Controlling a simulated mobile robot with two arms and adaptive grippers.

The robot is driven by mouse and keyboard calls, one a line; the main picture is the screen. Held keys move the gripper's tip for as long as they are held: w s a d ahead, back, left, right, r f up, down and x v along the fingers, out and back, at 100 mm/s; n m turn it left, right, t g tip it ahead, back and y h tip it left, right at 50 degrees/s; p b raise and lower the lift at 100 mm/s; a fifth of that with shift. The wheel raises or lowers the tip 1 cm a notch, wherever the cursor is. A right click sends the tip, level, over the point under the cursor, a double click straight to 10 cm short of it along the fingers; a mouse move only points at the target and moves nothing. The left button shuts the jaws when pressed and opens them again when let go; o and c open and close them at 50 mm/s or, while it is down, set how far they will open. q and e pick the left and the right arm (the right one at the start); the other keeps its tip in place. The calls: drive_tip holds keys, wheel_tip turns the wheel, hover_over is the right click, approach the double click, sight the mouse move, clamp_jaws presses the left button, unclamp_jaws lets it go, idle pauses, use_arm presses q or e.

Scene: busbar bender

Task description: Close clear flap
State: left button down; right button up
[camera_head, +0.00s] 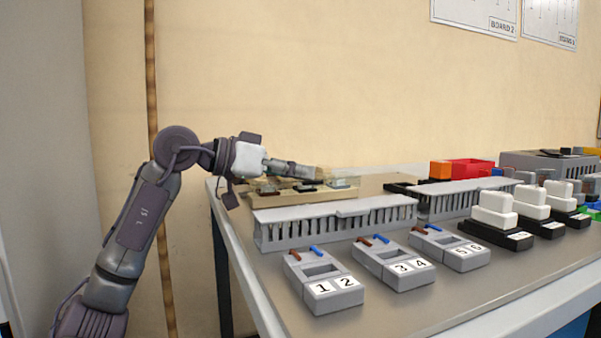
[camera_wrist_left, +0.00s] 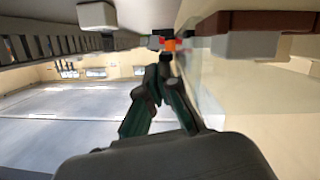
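The clear flap (camera_head: 345,174) is a see-through piece over the tan bender base (camera_head: 375,184) at the far left of the table. In the left wrist view a see-through pane (camera_wrist_left: 205,92) stands just right of my fingers. My left gripper (camera_head: 316,172) reaches in from the left, low over the base and beside the flap. In the left wrist view its dark fingers (camera_wrist_left: 160,72) come together at the tips with nothing seen between them. I cannot tell whether they touch the flap. My right gripper is in neither view.
Grey slotted racks (camera_head: 335,222) stand in front of the base. Grey numbered blocks (camera_head: 322,285) stand nearer. White-topped blocks (camera_head: 494,212), a red bin (camera_head: 472,171) and an orange block (camera_head: 440,169) are to the right. The wall is close behind the table.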

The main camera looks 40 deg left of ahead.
use_arm(q)
drive_tip(key=shift+f, duration=0.1)
drive_tip(key=v, duration=1.2)
